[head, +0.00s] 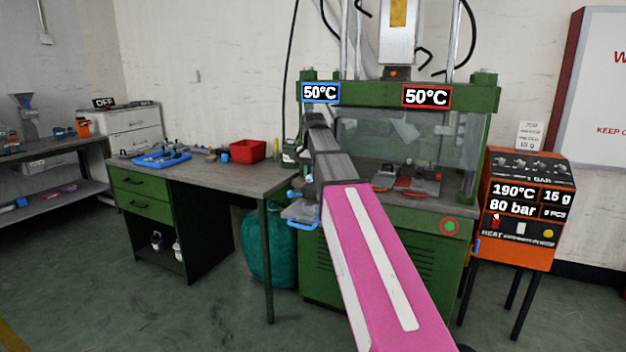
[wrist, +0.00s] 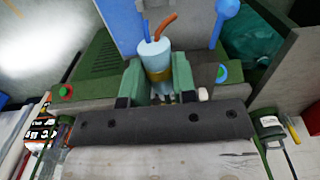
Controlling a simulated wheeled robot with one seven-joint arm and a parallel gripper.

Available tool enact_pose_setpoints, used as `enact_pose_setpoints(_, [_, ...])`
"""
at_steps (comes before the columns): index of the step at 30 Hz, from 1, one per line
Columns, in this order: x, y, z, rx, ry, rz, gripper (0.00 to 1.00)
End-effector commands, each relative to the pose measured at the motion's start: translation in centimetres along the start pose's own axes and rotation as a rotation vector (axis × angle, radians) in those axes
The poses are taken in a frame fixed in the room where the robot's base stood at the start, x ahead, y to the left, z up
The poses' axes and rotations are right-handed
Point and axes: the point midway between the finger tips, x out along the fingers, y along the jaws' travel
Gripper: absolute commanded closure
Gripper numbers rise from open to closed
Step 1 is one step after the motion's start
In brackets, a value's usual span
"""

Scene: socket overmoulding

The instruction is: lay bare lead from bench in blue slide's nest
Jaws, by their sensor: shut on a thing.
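My gripper (wrist: 157,84) is shut on the bare lead (wrist: 155,62) in the wrist view. The lead is a pale blue cylinder with a brass-coloured band, and a blue and an orange wire come out of its far end. The blue slide (head: 302,212), a grey plate with a blue handle, juts from the left front of the green press in the head view. A pale blue-grey plate lies behind the lead in the wrist view, with a blue ball knob to its right. The nest cannot be made out. My arm hides the gripper and lead in the head view.
The bench (head: 200,174) stands left of the press, carrying a blue tray (head: 162,159) and a red bin (head: 248,151). The green press (head: 400,232) has a clear guard and a red-handled slide (head: 415,182). An orange control box (head: 520,215) stands right. A teal bag (head: 262,250) is below.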

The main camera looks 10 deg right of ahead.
Motion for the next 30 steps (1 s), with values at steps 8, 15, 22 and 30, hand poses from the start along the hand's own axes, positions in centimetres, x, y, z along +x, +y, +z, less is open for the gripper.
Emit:
enact_pose_setpoints(8, [0.1, 0.0, 0.0, -0.001, 0.001, 0.0, 0.98])
enact_pose_setpoints(15, [1.0, 0.0, 0.0, -0.002, 0.001, 0.0, 0.98])
enact_pose_setpoints(22, [2.4, 0.0, 0.1, -0.002, 0.0, 0.0, 0.98])
enact_pose_setpoints(30, [4.0, 0.0, 0.0, -0.002, 0.0, 0.0, 0.98])
